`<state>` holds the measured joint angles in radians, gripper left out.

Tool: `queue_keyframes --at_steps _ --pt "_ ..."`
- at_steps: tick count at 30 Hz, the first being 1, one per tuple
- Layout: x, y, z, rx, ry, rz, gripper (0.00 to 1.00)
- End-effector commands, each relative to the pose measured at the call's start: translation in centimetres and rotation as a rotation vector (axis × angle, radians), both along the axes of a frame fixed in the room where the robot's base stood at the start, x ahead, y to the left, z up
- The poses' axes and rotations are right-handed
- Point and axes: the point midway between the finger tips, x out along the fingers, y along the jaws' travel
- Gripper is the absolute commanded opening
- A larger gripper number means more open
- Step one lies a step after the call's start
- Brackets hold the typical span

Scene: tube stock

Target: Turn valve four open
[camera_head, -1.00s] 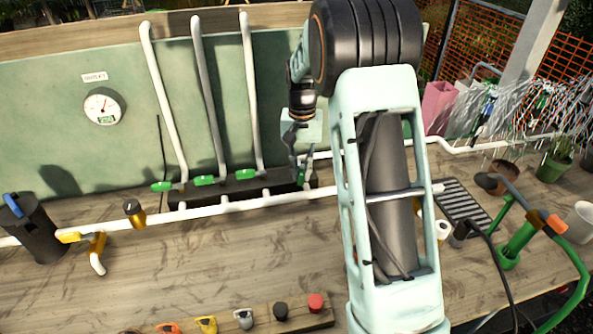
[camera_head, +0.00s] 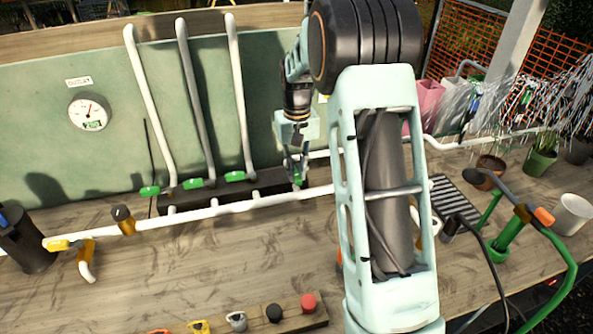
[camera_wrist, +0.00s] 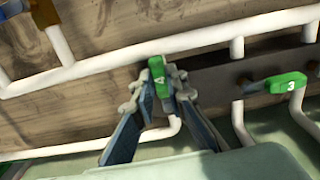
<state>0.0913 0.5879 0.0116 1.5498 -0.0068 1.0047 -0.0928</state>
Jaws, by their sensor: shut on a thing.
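Valve four's green handle (camera_wrist: 158,72), marked 4, sits between the fingers of my gripper (camera_wrist: 165,95) in the wrist view. The fingers are shut on it. The handle points crosswise to the dark manifold block, while valve three's green handle (camera_wrist: 288,83), marked 3, lies roughly along it. In the head view my gripper (camera_head: 296,172) is down at the right end of the block, and valve four's handle (camera_head: 298,180) shows only as a small green bit. Three other green handles, including valve three's (camera_head: 235,176), stand in a row to the left.
White pipes rise along the green back panel, and a white pipe (camera_head: 215,211) runs in front of the block. A gauge (camera_head: 88,112) hangs under an outlet label. Water sprays at the right (camera_head: 545,100).

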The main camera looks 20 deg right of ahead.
Motion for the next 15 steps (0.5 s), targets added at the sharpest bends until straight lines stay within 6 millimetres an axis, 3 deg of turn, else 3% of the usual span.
queue_keyframes --at_steps 3,4,9,15 --pt "0.10 -0.10 0.07 -0.003 -0.003 0.003 0.00" --pt "0.11 -0.10 0.08 -0.003 -0.003 0.003 0.14" --pt "0.08 -0.07 0.06 -0.002 -0.003 0.002 0.30" --pt "0.04 -0.04 0.03 -0.001 -0.001 0.001 0.30"
